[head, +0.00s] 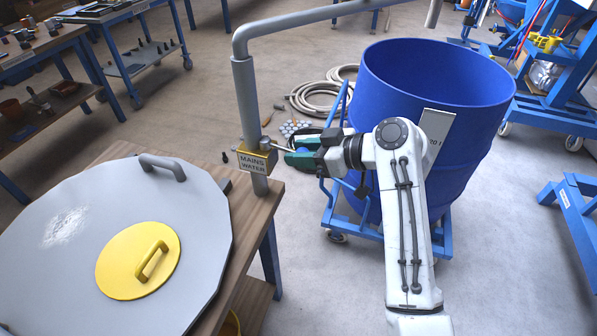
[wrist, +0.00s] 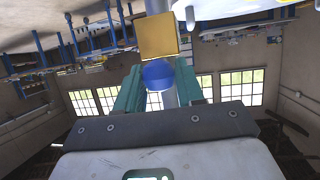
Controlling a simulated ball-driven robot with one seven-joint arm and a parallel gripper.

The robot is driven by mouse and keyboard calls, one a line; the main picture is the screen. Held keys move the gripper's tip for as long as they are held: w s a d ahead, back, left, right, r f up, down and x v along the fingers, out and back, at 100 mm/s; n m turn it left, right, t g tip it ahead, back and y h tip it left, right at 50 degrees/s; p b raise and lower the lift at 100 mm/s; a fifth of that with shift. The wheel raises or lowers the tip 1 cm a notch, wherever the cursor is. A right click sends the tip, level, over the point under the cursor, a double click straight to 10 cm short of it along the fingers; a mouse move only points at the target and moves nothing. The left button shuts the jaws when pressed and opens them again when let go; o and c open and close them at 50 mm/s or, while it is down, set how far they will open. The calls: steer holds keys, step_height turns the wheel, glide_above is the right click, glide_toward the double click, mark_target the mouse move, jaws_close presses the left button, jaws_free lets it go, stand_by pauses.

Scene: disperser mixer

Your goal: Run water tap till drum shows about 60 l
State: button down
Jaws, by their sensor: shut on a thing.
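My gripper (head: 297,156) has green fingers and reaches left to the water tap on the grey standpipe (head: 246,105). In the wrist view the fingers are shut on a round blue knob (wrist: 158,75), in front of a brass-coloured tap body (wrist: 158,37). A plate reading "MAINS WATER" (head: 254,162) is on the tap. The pipe (head: 290,20) bends right and its spout (head: 433,13) points down above the open blue drum (head: 385,130). No water stream or surface is visible. A pale plate (head: 437,122) on the drum ends in "0 l"; my arm hides part of it.
The drum stands on a blue wheeled trolley (head: 336,218). A wooden bench (head: 258,215) at the left bears a large grey lid (head: 60,235) with a yellow cover (head: 120,275). A coiled hose (head: 325,92) lies on the floor behind. Blue wheeled frames stand at the right.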

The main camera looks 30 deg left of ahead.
steer(key=shift+w+f+n+g+b, duration=0.1)
steer(key=shift+w+n+g+b, duration=0.65)
steer(key=shift+g+b, duration=0.4)
steer(key=c, duration=0.8)
jaws_free()
steer(key=v, duration=1)
steer(key=shift+d+r+b, duration=0.3)
steer(key=shift+b, duration=0.05)
steer(key=shift+f+t, duration=0.15)
steer(key=shift+t, duration=0.1)
